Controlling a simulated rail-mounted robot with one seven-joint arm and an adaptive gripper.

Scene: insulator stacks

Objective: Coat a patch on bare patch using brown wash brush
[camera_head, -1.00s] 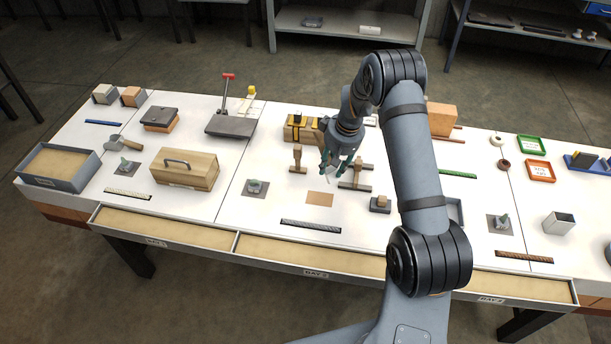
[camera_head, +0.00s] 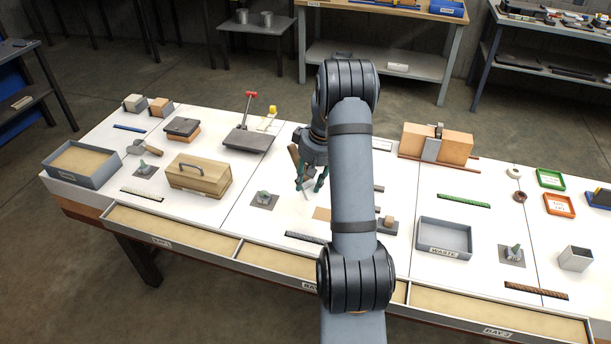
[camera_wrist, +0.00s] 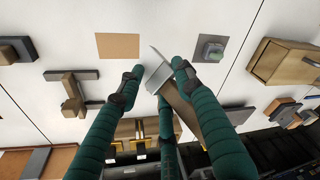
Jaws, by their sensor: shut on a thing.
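My gripper (camera_head: 312,184) has green fingers and is shut on a brush (camera_wrist: 180,102). The brush has a wooden handle and a pale grey head; it is tilted, with its head toward the table in the wrist view. Its handle also shows beside my gripper in the head view (camera_head: 294,155). The bare patch (camera_wrist: 118,46) is a tan rectangle on the white tabletop, left of the brush head in the wrist view. In the head view the patch (camera_head: 321,213) is partly hidden by my arm. I cannot tell whether the bristles carry any wash.
A T-shaped wooden tool (camera_wrist: 72,92) lies by a grey bar near the patch. A grey lump on a square plate (camera_wrist: 210,48) is on the other side. A wooden box (camera_head: 199,175), a WASTE tray (camera_head: 443,250) and a brick block (camera_head: 455,146) stand farther off.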

